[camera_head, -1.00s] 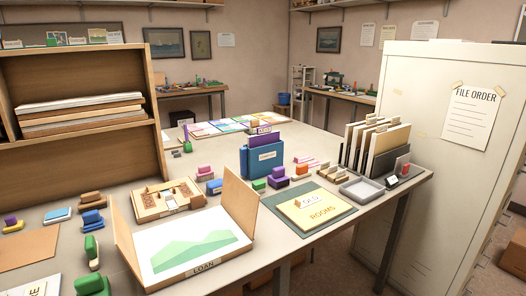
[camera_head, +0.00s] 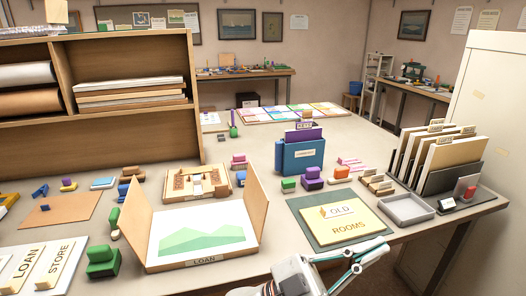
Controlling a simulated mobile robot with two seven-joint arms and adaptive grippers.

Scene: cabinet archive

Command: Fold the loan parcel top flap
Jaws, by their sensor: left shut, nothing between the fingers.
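The loan parcel (camera_head: 166,246) lies open at the table's front, with a LOAN label (camera_head: 204,260) on its front edge. A white sheet with green hills (camera_head: 207,239) lies inside. Its left flap (camera_head: 137,222) and right flap (camera_head: 249,198) stand up, leaning outward. I cannot make out a separate raised flap along the far edge.
The OLD ROOMS folder (camera_head: 344,226) lies on a dark green mat (camera_head: 300,203). A blue file box (camera_head: 298,157), small coloured blocks and a grey tray (camera_head: 406,210) stand to the right. A wooden box (camera_head: 197,182) is behind the parcel. A shelf unit (camera_head: 195,95) stands at back left.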

